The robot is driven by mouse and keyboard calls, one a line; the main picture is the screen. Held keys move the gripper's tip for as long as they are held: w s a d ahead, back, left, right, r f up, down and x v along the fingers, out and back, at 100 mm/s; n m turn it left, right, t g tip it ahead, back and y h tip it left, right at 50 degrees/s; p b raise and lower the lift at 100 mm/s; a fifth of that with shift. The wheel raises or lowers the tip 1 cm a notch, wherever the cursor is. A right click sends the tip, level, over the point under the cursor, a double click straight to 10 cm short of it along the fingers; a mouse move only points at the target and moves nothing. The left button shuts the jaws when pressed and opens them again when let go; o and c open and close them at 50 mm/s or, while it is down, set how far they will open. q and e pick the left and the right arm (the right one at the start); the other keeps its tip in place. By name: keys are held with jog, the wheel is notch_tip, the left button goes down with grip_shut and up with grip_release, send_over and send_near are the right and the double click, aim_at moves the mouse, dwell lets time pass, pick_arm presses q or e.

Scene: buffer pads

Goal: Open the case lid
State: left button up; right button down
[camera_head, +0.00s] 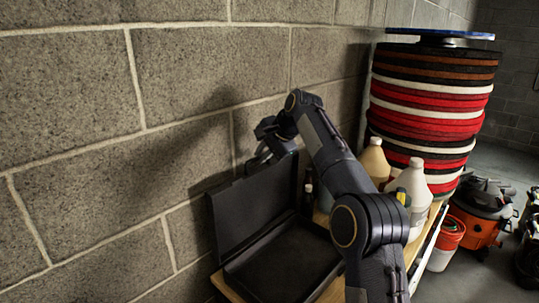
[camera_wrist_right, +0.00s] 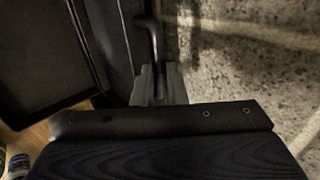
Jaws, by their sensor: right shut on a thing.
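The black case stands open on the wooden surface by the wall. Its lid (camera_head: 240,212) is raised, roughly upright, close to the block wall. Its base (camera_head: 285,268) lies flat and looks empty where I see it; my right arm covers part of its right side. My right gripper (camera_head: 262,158) is at the lid's top edge. In the right wrist view, my right gripper (camera_wrist_right: 160,92) is shut on the dark curved handle (camera_wrist_right: 152,38) of the case lid. My left gripper is not in view.
Jugs, one tan (camera_head: 374,162) and one white (camera_head: 413,195), stand right of the case. A tall stack of red, white and brown pads (camera_head: 425,115) rises behind. An orange vacuum (camera_head: 478,222) and a bucket (camera_head: 446,240) are at right. The block wall (camera_head: 90,150) is close behind the lid.

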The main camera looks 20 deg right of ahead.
jog(key=shift+w+a+r, duration=0.1)
jog(key=shift+w+r, duration=0.05)
jog(key=shift+r, duration=0.15)
jog(key=c, duration=1.5)
grip_release()
jog(key=shift+o, duration=0.2)
jog(key=shift+f, duration=0.1)
jog(key=v, duration=0.8)
jog(key=shift+f, duration=0.15)
